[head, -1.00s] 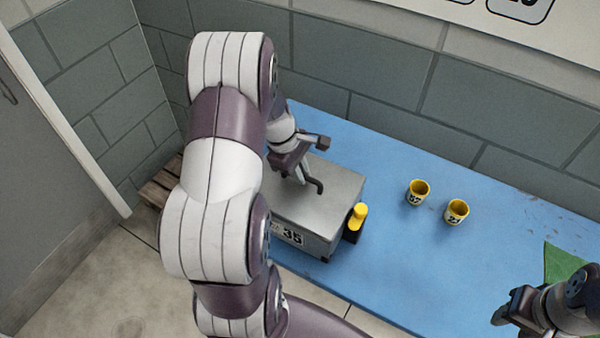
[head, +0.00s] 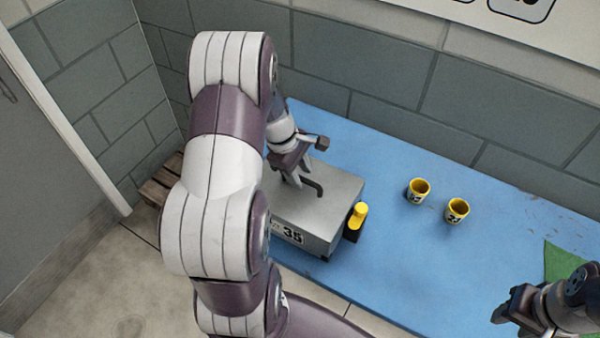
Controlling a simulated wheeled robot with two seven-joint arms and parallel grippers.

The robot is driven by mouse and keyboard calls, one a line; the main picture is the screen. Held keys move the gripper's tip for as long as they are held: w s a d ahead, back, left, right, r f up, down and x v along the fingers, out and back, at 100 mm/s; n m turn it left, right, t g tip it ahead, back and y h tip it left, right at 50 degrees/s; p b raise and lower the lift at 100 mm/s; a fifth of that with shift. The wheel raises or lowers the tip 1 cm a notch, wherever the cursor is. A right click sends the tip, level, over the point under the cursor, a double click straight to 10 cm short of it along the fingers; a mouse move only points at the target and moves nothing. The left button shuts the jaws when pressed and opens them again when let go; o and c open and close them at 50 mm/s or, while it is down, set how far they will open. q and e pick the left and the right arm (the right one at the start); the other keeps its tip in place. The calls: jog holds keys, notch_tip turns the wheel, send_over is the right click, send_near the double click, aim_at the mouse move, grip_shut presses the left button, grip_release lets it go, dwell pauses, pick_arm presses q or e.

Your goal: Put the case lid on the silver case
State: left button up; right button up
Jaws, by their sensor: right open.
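The silver case (head: 320,243) stands on the blue tabletop, with a label reading 35 on its front. The grey case lid (head: 335,190) lies flat over the top of the case and looks level with it; I see no clear gap. A dark bar handle rises from the lid. My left gripper (head: 299,181) is right at this handle, pointing down, and my own arm hides part of the lid and the case's left side. Whether its fingers grip the handle is unclear. My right gripper (head: 500,312) is open and empty at the lower right, apart from the case.
A yellow-capped dark item (head: 357,218) stands close against the case's right side. Two yellow cups, one (head: 418,190) left and one (head: 457,210) right, stand on the blue table (head: 400,270). A green mat (head: 560,262) lies at the right. A wall runs behind.

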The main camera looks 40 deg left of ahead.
aim_at(287, 186)
pick_arm(q)
jog(key=v, duration=1)
jog(key=s+d+f+m+y, duration=0.1)
jog(key=s+d+m, duration=0.2)
jog(key=d+m, duration=0.5)
jog(key=s+d+f+m+y, duration=0.1)
jog(key=s+d+m, duration=0.3)
jog(key=d+m, duration=0.4)
jog(key=f+m, duration=0.1)
jog(key=m, duration=0.2)
jog(key=shift+d+y, duration=0.15)
jog(key=shift+y, duration=0.15)
